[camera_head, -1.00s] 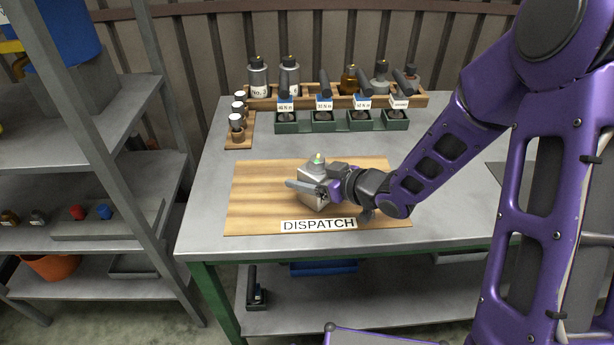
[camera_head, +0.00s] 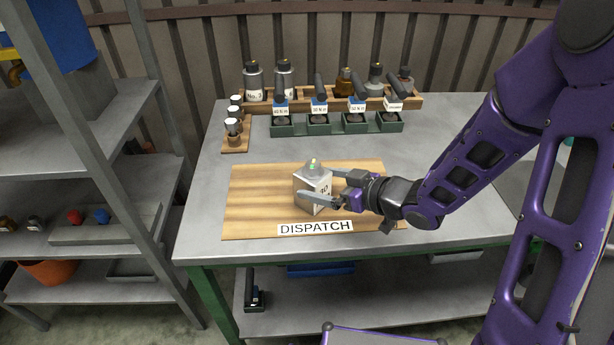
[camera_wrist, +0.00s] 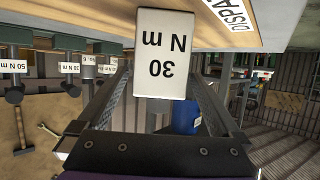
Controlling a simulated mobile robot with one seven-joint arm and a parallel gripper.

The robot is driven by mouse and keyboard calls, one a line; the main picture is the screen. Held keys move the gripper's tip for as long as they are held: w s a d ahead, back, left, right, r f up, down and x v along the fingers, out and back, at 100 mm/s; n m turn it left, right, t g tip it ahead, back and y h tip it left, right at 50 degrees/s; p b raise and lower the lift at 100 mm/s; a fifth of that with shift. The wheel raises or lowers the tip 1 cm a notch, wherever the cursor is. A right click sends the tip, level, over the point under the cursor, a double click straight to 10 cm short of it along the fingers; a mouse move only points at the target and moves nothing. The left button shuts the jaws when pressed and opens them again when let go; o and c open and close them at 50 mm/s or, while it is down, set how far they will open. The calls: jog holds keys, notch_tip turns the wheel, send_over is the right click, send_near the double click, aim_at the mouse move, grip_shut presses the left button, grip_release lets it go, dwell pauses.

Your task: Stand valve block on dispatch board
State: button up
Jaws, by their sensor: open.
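In the wrist view the valve block (camera_wrist: 165,60) shows a "30 N m" label upside down, ahead of my open fingers (camera_wrist: 163,88). I cannot tell whether either finger touches it.
Green trays (camera_head: 337,126) with labelled tools stand at the back of the table, before a wooden rack (camera_head: 330,104) of bottles. A small wooden stand (camera_head: 234,144) is at the back left. The board's left part is clear. Shelves (camera_head: 80,140) stand left.

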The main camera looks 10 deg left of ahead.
jog(key=p+v, duration=0.1)
jog(key=v, duration=0.5)
dwell(0.3)
